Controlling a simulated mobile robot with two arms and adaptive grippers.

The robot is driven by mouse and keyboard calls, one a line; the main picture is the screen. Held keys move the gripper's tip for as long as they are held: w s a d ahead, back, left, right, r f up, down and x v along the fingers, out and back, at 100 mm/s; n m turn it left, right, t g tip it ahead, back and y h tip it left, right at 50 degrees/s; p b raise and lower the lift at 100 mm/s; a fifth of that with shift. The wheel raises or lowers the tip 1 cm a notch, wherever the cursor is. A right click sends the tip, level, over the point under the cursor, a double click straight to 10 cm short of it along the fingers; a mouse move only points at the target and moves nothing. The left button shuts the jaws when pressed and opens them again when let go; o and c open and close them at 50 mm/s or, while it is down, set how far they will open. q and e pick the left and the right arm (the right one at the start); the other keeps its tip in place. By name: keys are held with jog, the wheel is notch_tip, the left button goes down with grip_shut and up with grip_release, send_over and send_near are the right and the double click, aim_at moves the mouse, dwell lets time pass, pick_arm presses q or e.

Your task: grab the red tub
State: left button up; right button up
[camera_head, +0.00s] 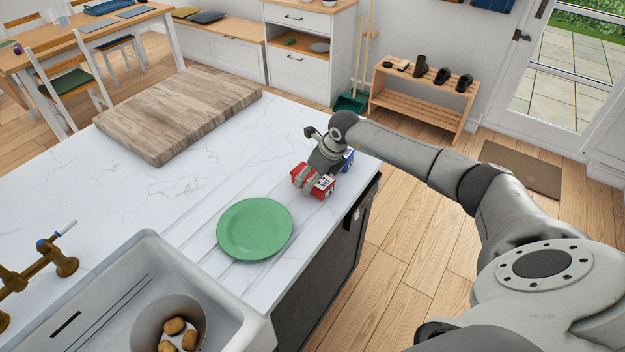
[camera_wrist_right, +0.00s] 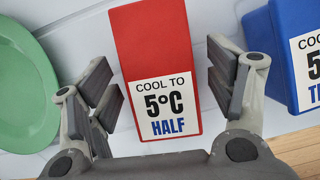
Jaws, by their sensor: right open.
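The red tub (camera_head: 309,180) stands on the white counter near its right edge. In the right wrist view the red tub (camera_wrist_right: 155,50) has a white label reading "COOL TO 5°C HALF". My right gripper (camera_head: 313,182) is over the tub in the head view, covering part of it. In the right wrist view my right gripper (camera_wrist_right: 165,95) is open, with one finger pad on each side of the tub and the tub between them. The right pads look apart from the tub; the left pad is very close, and I cannot tell if it touches. My left gripper is not in view.
A blue tub (camera_wrist_right: 285,50) with a similar label stands close to the right of the red one; it also shows in the head view (camera_head: 347,160). A green plate (camera_head: 254,228) lies to the left. A wooden board (camera_head: 180,110) and a sink (camera_head: 150,250) occupy the counter.

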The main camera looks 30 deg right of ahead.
jog(key=shift+c, duration=0.4)
jog(key=c, duration=1.2)
jog(key=shift+r, duration=0.1)
jog(key=shift+c, duration=0.2)
